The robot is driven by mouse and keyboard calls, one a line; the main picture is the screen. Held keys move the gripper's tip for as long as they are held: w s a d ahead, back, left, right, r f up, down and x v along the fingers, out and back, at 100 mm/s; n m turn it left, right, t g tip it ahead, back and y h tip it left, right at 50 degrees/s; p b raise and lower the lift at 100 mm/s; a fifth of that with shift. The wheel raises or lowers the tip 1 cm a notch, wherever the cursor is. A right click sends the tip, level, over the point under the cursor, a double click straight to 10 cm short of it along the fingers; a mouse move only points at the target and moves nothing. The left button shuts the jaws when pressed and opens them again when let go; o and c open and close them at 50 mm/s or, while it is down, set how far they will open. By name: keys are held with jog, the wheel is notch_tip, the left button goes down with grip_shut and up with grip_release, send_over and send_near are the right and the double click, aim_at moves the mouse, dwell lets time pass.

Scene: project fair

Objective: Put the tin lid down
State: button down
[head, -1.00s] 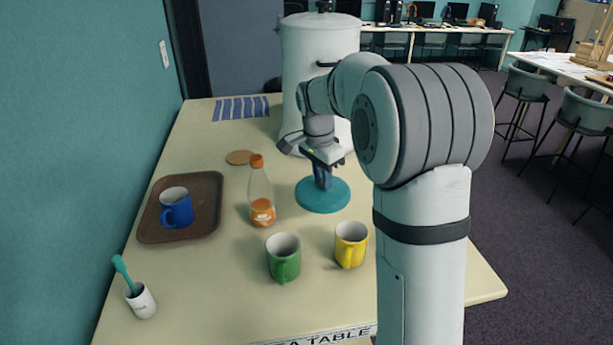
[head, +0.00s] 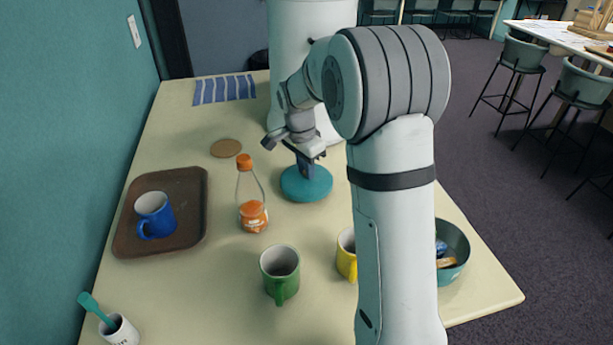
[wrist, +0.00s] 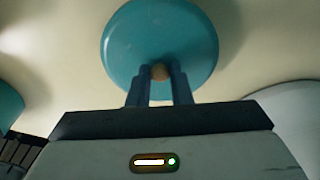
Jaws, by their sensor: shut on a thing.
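The tin lid is a round teal disc (head: 306,186) with a small tan knob (wrist: 160,72). In the head view it is between the orange-capped bottle and the big white urn. My gripper (head: 305,172) points down above the lid's middle and is shut on its knob. In the wrist view my gripper's two fingers (wrist: 160,85) close around the knob, and the lid (wrist: 125,45) fills the upper middle. I cannot tell whether the lid touches the table or hangs just above it.
On the table (head: 215,275) are a bottle (head: 252,215), a brown tray (head: 190,225) with a blue mug (head: 155,215), a green mug (head: 280,275), a yellow mug (head: 346,257), a teal bowl (head: 455,250) and a cork coaster (head: 226,148). The white urn (head: 290,40) stands close behind.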

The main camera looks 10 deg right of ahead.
aim_at(303, 179)
jog(key=shift+f, duration=1.65)
jog(key=shift+s, duration=0.1)
jog(key=shift+f, duration=0.2)
jog(key=c, duration=1.3)
grip_release()
jog(key=shift+r, duration=0.1)
notch_tip(303, 179, up, 11)
jog(key=a, duration=0.1)
jog(key=s+n, duration=0.4)
jog(key=s, duration=0.5)
jog(key=s+f+n+t, duration=0.1)
jog(key=s+n, duration=0.3)
jog(key=s, duration=0.6)
jog(key=s+d+n+t+y, duration=0.1)
jog(key=s+n, duration=0.3)
jog(key=s, duration=0.5)
jog(key=shift+s+d+f+n, duration=0.1)
jog(key=shift+s+f+n, duration=0.1)
jog(key=shift+n, duration=0.1)
